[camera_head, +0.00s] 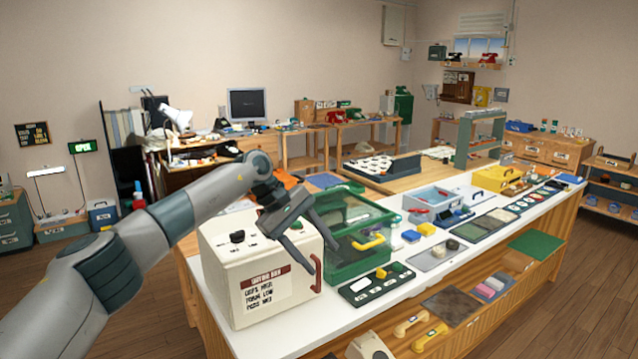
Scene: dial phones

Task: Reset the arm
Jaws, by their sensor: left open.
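My left arm reaches in from the left of the head view. Its gripper (318,246) is open, with its two dark fingers spread and nothing seen between them. It hangs in front of the cream box (230,277) with a red label and red handle, and beside the green crate (345,262). I cannot tell whether the fingers touch either of them. My right gripper is not in view.
The long white counter (300,340) carries a dark tray of knobs (377,284), a grey-blue bin (432,197) and a yellow case (497,178). Shelves below hold handsets (430,337). Wooden floor (575,285) is clear at the right.

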